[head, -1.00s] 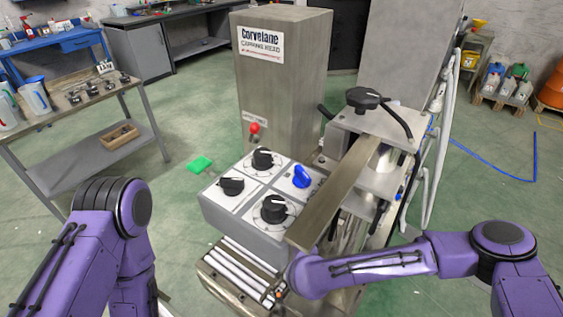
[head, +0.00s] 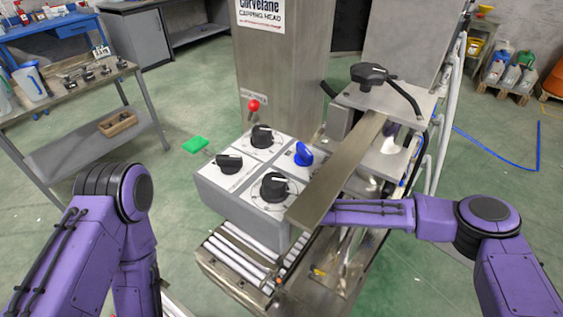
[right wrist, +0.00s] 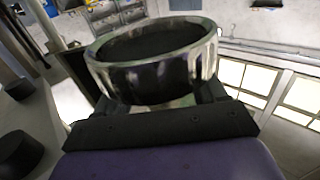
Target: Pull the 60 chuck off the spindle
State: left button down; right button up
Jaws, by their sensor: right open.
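A round, ring-shaped metal chuck (right wrist: 155,75) with a shiny rim and dark hollow fills the upper middle of the right wrist view. No size mark is readable on it. My right gripper (right wrist: 162,98) is open, with its dark fingers close at the chuck's lower sides. I cannot tell whether they touch it. In the head view my right forearm reaches left behind the long steel plate (head: 340,175), which hides the gripper, chuck and spindle. My left arm is at the lower left; its gripper is out of view.
The capping machine has a knob panel (head: 245,212) with black knobs and a blue one, beside a roller conveyor (head: 238,265). A black hand knob (head: 370,76) tops the head. A bench (head: 30,108) at left holds several small metal parts. Open floor lies between bench and machine.

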jog(key=shift+w, duration=0.1)
jog(key=shift+r, duration=0.1)
grip_shut()
jog(key=shift+f, duration=0.35)
jog(key=shift+f+b, duration=1.1)
jog(key=shift+f, duration=0.5)
